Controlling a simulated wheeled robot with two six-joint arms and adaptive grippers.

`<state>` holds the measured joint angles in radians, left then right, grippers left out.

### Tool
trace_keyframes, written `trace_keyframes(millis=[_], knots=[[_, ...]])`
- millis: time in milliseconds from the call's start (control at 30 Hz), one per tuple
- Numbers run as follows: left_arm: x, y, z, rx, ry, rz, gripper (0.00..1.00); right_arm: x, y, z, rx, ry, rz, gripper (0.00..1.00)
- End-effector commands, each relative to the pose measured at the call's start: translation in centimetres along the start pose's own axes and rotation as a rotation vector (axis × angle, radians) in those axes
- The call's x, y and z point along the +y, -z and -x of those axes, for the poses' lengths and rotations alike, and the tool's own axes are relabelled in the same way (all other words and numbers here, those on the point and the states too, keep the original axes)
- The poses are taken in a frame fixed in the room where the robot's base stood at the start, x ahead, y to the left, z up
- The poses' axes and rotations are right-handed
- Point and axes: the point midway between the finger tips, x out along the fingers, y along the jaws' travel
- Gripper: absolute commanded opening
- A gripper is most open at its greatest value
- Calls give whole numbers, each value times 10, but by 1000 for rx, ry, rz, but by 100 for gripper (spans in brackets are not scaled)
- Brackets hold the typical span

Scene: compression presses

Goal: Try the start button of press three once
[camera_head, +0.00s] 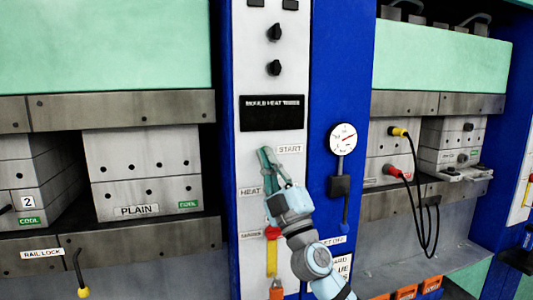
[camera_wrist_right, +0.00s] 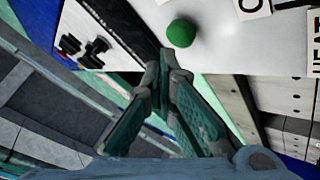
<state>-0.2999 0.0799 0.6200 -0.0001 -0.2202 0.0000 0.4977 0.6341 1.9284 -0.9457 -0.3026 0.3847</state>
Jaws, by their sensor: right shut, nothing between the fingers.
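The white control panel (camera_head: 272,80) has a START label (camera_head: 290,149) and a HEAT label (camera_head: 249,191). A round green button (camera_wrist_right: 181,33) shows on the white panel in the right wrist view; in the head view my right gripper seems to cover it. My right gripper (camera_head: 266,152) is shut and empty, its tips just left of the START label. In the wrist view its fingertips (camera_wrist_right: 166,62) are together, close below the green button; I cannot tell whether they touch the panel. No press number is readable on the panel. My left gripper is not in view.
Two black knobs (camera_head: 274,33) and a dark display (camera_head: 272,113) sit higher on the panel. A round gauge (camera_head: 342,138) is to the right. Black cables (camera_head: 421,230) hang from the right mould. A PLAIN mould (camera_head: 146,165) stands at the left.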

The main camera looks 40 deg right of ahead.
Motion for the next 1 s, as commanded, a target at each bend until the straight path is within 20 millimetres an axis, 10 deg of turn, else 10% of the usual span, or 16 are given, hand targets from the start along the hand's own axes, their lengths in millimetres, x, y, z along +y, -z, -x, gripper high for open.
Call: trace_keyframes(millis=[1000], knots=[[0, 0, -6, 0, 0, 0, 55, -5, -5, -7, 0, 0, 0, 0]])
